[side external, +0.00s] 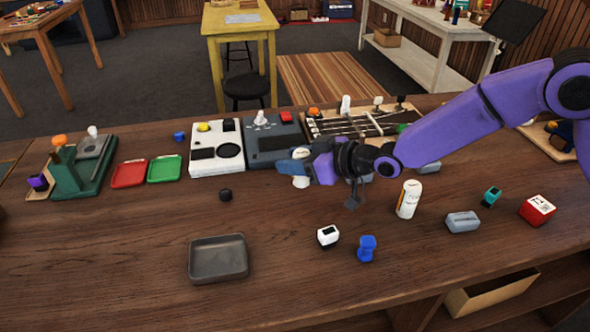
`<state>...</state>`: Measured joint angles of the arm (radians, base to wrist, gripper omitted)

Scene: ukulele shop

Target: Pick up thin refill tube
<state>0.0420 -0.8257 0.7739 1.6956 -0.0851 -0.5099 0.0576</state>
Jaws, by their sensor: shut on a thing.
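My gripper (297,167) hangs over the back middle of the table, its purple end turned left. It is shut on a small pale thing (301,182), which shows just below the blue-grey fingers. The thing is small and partly hidden, so I cannot tell for sure that it is the thin refill tube. A white cylinder with a printed label (408,199) stands slightly tilted on the table, to the right of my gripper and apart from it.
A grey tray (218,274) sits at the front left. A white block (328,236), a blue piece (366,248), a grey block (462,222) and a red-and-white box (537,210) stand forward and right. Devices (217,148) line the back.

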